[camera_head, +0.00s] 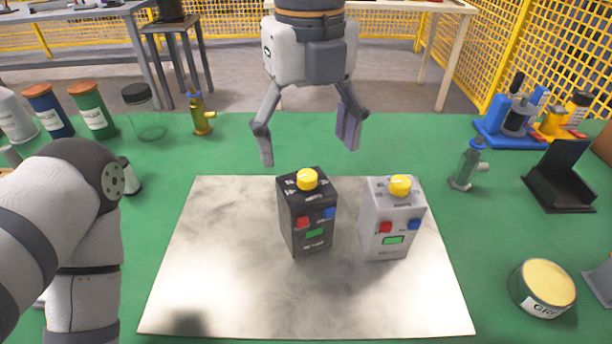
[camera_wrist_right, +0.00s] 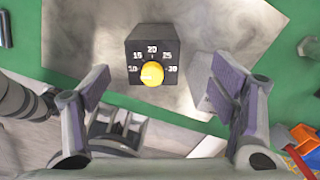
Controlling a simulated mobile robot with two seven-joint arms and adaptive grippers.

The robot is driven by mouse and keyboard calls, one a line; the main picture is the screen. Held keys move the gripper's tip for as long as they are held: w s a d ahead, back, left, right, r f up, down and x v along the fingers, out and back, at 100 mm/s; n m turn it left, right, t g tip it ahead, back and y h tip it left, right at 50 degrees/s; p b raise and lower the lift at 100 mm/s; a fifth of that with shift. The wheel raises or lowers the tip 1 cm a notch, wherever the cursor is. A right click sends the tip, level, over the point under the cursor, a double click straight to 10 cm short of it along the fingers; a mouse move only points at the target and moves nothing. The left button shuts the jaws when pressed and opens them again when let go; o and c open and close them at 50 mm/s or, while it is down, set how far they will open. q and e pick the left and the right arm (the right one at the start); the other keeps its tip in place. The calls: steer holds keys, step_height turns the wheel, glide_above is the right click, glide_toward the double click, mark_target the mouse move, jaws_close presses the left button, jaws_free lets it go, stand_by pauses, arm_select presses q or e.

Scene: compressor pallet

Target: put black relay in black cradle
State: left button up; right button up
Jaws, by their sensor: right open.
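The black relay (camera_head: 308,222) stands upright on the pale metal plate, with a yellow knob on top and red, blue and green patches on its front. In the right wrist view its top and yellow knob (camera_wrist_right: 152,74) show ahead of the fingers. My right gripper (camera_head: 308,155) is open and empty, just above and behind the relay, its fingers spread to either side. The black cradle (camera_head: 560,178) is an angled black stand at the right of the green table, and it looks empty. My left arm comes in at the left; its gripper is out of view.
A grey relay (camera_head: 393,220) stands close to the right of the black one on the plate (camera_head: 225,290). Several canisters stand at the far left.

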mark_target(308, 173)
steer(key=f, duration=0.1)
steer(key=s+f, duration=0.1)
steer(key=f, duration=0.1)
steer(key=shift+s+f, duration=0.35)
steer(key=f, duration=0.6)
steer(key=shift+a+f, duration=0.2)
steer(key=shift+f, duration=0.2)
steer(key=shift+w+f, duration=0.1)
steer(key=shift+f, duration=0.3)
steer(key=shift+r, duration=0.1)
steer(key=c, duration=1.5)
